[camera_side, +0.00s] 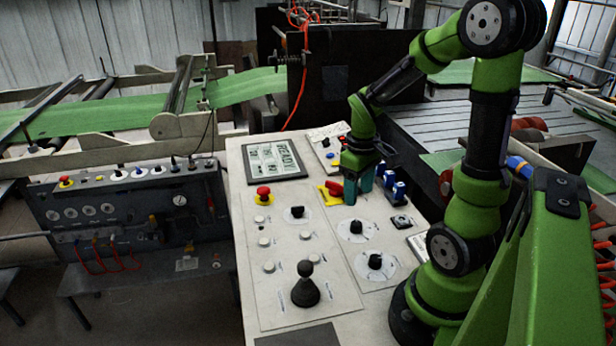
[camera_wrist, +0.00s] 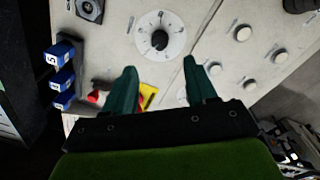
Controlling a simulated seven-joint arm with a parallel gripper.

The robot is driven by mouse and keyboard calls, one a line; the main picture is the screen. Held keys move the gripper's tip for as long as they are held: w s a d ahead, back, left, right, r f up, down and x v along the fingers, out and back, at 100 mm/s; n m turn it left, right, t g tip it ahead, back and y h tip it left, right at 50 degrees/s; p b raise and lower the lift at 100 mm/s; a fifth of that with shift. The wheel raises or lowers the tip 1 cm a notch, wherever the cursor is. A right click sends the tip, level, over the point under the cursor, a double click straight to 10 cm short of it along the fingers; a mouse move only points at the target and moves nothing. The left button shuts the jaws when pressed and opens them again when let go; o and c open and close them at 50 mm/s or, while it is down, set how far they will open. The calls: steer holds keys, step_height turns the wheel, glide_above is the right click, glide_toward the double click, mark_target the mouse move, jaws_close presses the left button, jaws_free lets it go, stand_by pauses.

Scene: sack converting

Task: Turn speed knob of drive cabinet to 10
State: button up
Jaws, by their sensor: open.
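The drive cabinet's pale top panel (camera_side: 335,285) carries two black knobs on round white dials. The nearer-to-gripper dial knob (camera_side: 356,227) also shows in the wrist view (camera_wrist: 160,40), ahead of the fingertips. The other dial knob (camera_side: 375,261) sits closer to the side camera. The labels and scale numbers are too small to read, so I cannot tell which is the speed knob or its setting. My gripper (camera_side: 358,190) has teal fingers, open and empty, low over the panel behind the first dial. In the wrist view the fingers (camera_wrist: 160,88) are apart, with no knob between them.
A red stop button on yellow (camera_side: 330,192) is beside my fingers. Blue numbered blocks (camera_side: 393,186) stand close on the right. Another red button (camera_side: 263,194), several white buttons (camera_wrist: 242,33) and a black joystick (camera_side: 305,288) rise from the panel. A display (camera_side: 274,160) lies at the back.

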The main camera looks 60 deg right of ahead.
step_height(320, 180, up, 7)
stand_by(0.3)
steer(key=shift+a, duration=0.1)
steer(key=a+r+m+t+y, duration=0.1)
steer(key=a+r+t, duration=0.2)
steer(key=a, duration=0.6)
steer(key=a+r+t+y, duration=0.1)
steer(key=a+r+t, duration=0.2)
steer(key=a, duration=0.7)
steer(key=shift+r+m+t, duration=0.4)
steer(key=shift+t, duration=0.2)
steer(key=shift+s+a, duration=0.1)
